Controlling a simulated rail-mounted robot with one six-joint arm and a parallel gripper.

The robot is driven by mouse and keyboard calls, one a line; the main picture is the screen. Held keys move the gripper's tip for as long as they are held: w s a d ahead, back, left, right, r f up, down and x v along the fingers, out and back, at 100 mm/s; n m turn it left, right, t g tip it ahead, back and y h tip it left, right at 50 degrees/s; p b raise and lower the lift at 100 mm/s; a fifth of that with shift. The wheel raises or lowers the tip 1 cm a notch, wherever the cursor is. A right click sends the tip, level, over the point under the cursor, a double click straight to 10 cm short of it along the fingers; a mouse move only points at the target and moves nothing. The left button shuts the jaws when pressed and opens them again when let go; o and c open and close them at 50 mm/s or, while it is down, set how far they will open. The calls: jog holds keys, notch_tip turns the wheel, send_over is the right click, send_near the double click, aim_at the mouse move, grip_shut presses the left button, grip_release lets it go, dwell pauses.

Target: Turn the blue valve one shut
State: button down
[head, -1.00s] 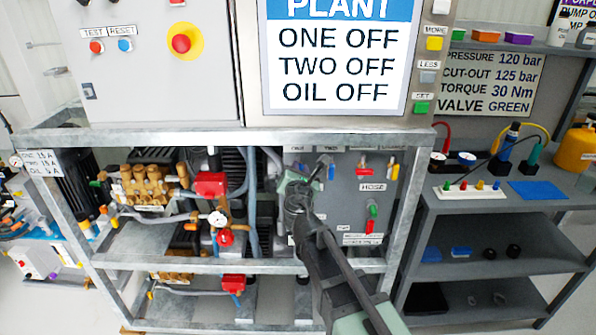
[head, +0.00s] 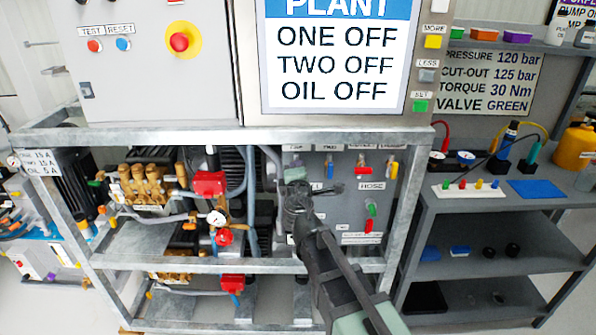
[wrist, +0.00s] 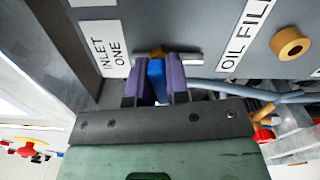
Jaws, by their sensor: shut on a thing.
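Blue valve one (wrist: 157,82) shows in the wrist view as a blue handle on a brass body, beside the label INLET ONE (wrist: 112,52) on the grey panel. My gripper (wrist: 156,62) has its two purple fingers on either side of the blue handle and is shut on it. The handle points from the panel toward my palm in this view. In the head view my wrist (head: 297,195) is in front of the upper left of the grey panel and hides valve one and my fingertips.
The label OIL FILL (wrist: 245,35) and a brass port (wrist: 290,43) are right of the valve. A red handle (head: 361,168) and a yellow one (head: 389,168) are on the same panel. The frame's top rail (head: 230,137) runs above my wrist, a lower rail (head: 200,265) below.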

jog(key=shift+m, duration=1)
jog(key=c, duration=1.1)
grip_release()
jog(key=s, duration=1)
jog(key=shift+s+d, duration=0.25)
jog(key=shift+s, duration=0.15)
